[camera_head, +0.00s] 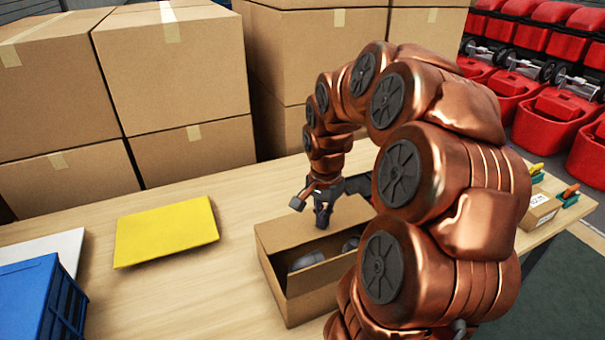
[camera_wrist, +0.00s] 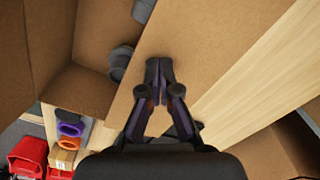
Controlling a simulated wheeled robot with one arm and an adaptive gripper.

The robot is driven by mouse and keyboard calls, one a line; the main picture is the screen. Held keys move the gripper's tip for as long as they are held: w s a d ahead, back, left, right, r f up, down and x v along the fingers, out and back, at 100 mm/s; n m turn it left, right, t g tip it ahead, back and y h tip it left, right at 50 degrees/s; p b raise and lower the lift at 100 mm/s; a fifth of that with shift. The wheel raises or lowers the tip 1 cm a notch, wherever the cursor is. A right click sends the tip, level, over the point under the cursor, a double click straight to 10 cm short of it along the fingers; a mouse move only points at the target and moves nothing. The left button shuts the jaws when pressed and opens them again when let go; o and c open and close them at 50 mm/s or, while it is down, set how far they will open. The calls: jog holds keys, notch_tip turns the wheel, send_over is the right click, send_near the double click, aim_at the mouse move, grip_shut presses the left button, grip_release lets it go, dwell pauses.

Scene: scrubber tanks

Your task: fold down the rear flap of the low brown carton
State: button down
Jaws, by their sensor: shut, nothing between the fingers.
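The low brown carton (camera_head: 312,303) stands on the table with its top partly open. Grey rounded items show inside it, and in the wrist view they show as grey cups (camera_wrist: 121,64). The rear flap (camera_head: 290,240) is a plain brown panel along the far side; in the wrist view the flap (camera_wrist: 190,58) slants across and hides part of the cups. Its exact angle is unclear. My gripper (camera_head: 322,222) is shut and empty, its fingertips (camera_wrist: 158,68) over this panel. Whether they touch it I cannot tell. My arm hides the carton's right end.
A yellow panel (camera_head: 166,232) lies left of the carton, with a blue crate (camera_head: 45,300) at the front left. Tall cartons (camera_head: 178,72) stand behind the table. A small box (camera_head: 540,208) is at right. Bare table (camera_head: 200,290) lies left of the carton.

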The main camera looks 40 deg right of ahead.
jog(key=shift+f, duration=0.1)
dwell(0.3)
notch_tip(320, 180, up, 9)
jog(key=p, duration=0.2)
dwell(0.7)
dwell(0.5)
jog(key=s+a+r+n+p, duration=0.2)
jog(key=s+a+n, duration=0.1)
jog(key=a, duration=0.3)
jog(key=s+a+r+n+p, duration=0.2)
jog(key=a+n+p, duration=0.1)
jog(key=a, duration=0.3)
jog(key=s+a+n+g+p, duration=0.1)
jog(key=s+a+n+p, duration=0.1)
jog(key=s+a+n, duration=0.2)
jog(key=s+a+r+n+p, duration=0.1)
jog(key=s+a+n+p, duration=0.2)
jog(key=s, duration=0.7)
jog(key=a+n, duration=0.2)
jog(key=shift+a+g, duration=0.4)
jog(key=shift+s+d, duration=0.1)
jog(key=shift+d, duration=0.05)
